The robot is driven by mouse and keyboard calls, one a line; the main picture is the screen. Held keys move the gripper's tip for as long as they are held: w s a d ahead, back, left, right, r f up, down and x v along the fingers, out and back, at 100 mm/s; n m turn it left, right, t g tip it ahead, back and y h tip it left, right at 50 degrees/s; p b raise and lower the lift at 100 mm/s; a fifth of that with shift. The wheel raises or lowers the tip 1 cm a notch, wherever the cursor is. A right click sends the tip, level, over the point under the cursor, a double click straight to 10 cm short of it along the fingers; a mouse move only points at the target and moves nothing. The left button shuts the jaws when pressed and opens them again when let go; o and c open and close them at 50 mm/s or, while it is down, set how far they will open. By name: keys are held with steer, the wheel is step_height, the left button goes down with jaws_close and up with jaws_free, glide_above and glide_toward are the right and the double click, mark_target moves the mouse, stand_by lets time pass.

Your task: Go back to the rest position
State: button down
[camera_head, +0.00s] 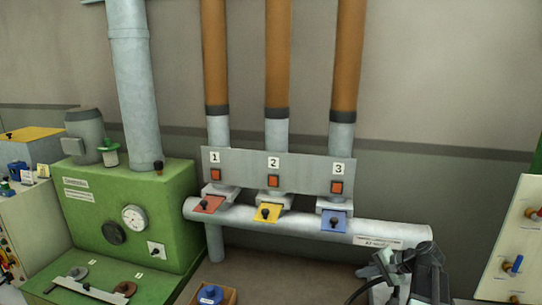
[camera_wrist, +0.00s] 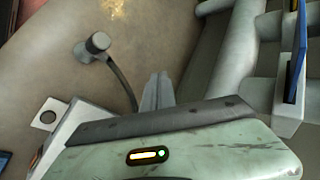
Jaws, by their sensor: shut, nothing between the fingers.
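My gripper (camera_wrist: 158,90) shows in the wrist view as two grey fingers close together beyond a dark bar, with nothing between them. In the head view my folded grey and black arm is low at the right, in front of the right end of the horizontal pale pipe (camera_head: 370,232). The fingertips cannot be made out clearly there. In the wrist view pale pipes and a blue plate (camera_wrist: 300,38) are at the right, apart from the fingers.
Three slide plates, red (camera_head: 208,204), yellow (camera_head: 266,213) and blue (camera_head: 334,221), sit under the numbered panel (camera_head: 308,172). A green machine (camera_head: 180,205) stands left. A box with a blue knob (camera_head: 211,295) is at the bottom. A white control panel (camera_head: 515,245) is at the right edge.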

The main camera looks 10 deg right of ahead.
steer(key=s+a+f+n+g+h+b, duration=0.2)
steer(key=a+f+n, duration=0.2)
steer(key=a, duration=0.6)
steer(key=s+a+f+n+g+h+b, duration=0.2)
steer(key=a+f, duration=0.4)
steer(key=a, duration=0.3)
steer(key=s+a+f+n+g+h+b, duration=0.2)
steer(key=a+f+n, duration=0.3)
steer(key=a, duration=0.5)
steer(key=shift+s+a+f+n+g+b, duration=0.15)
steer(key=shift+s+a+n+g+b, duration=0.2)
steer(key=shift+s+g, duration=0.35)
steer(key=shift+d, duration=0.1)
